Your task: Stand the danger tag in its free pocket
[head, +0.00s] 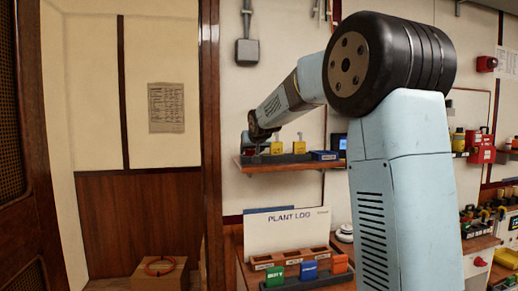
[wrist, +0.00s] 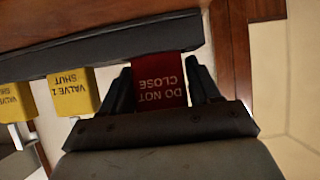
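The danger tag (wrist: 160,82) is dark red with "DO NOT CLOSE" on it, upside down in the wrist view. In the head view my gripper (head: 258,143) is at the rack's left end, partly hiding the red tag.
Below, a desk holds a plant log board (head: 287,231) and a tray of coloured blocks (head: 305,277). A wooden post (head: 209,120) rises left of the shelf.

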